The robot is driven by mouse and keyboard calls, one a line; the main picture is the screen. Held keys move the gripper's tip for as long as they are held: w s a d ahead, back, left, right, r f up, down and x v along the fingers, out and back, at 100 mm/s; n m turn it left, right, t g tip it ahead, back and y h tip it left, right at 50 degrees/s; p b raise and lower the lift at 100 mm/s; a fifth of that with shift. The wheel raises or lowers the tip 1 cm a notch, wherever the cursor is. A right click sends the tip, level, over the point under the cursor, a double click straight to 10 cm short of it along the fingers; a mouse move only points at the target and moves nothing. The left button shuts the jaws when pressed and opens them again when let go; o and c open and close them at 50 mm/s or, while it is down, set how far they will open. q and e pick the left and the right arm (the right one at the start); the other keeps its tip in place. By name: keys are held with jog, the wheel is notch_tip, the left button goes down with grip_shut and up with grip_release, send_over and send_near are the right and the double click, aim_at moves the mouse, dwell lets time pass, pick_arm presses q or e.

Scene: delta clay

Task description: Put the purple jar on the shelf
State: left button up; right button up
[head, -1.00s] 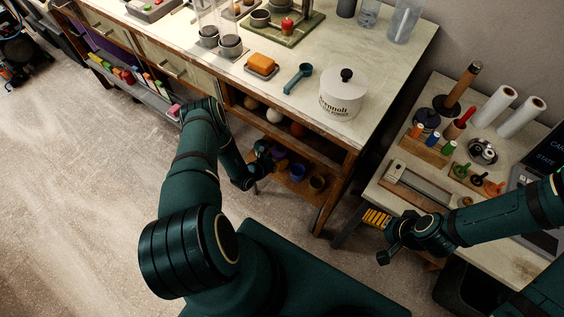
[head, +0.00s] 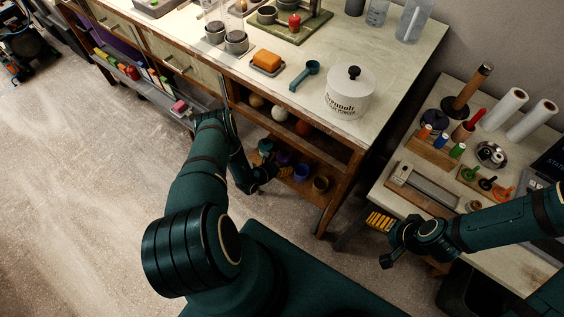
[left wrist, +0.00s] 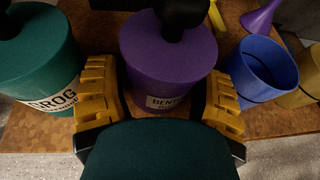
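The purple jar (left wrist: 170,62) with a dark round knob and a partly hidden label stands on a wooden board (left wrist: 25,137) in the left wrist view. In the head view this is the low shelf under the bench, where the jar is small and dark. My left gripper (head: 270,171) reaches in at that shelf. Its yellow-padded fingers are apart, one on each side of the jar's near part; contact cannot be told. My right gripper (head: 384,236) hangs by the right-hand table, and its finger opening is unclear.
A teal jar (left wrist: 38,62) stands close left of the purple jar, and a blue cup (left wrist: 260,70) close right. A yellow cup (left wrist: 303,92) and a purple funnel (left wrist: 262,18) are farther right. The bench top (head: 405,75) and upper shelf are above my left gripper.

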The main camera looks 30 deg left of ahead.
pick_arm(q)
jog(key=shift+r, duration=0.15)
jog(key=p+v, duration=0.3)
jog(key=v, duration=0.9)
jog(key=d+r+m+g+h, duration=0.5)
jog(key=d+m+h, duration=0.15)
jog(key=d, duration=0.55)
jog(key=s+d+r+m+g, duration=0.7)
jog(key=d+m+g, duration=0.1)
jog(key=m+g, duration=0.1)
jog(key=d+r+m+t+y, duration=0.1)
jog(key=d+r+m+y, duration=0.1)
jog(key=r+m, duration=0.4)
jog(key=w+d+r+m+t+y, duration=0.1)
jog(key=d+r+m+y, duration=0.1)
jog(key=r+m, duration=0.4)
jog(key=m+y, duration=0.1)
jog(key=m, duration=0.3)
jog(key=shift+w+d+r, duration=0.25)
jog(key=shift+w+r, duration=0.05)
jog(key=shift+r, duration=0.1)
pick_arm(e)
jog(key=r, duration=0.3)
jog(key=shift+s, duration=0.3)
pick_arm(q)
jog(key=shift+m+y, duration=0.25)
jog(key=shift+c, duration=0.2)
pick_arm(e)
jog(key=shift+c, duration=0.3)
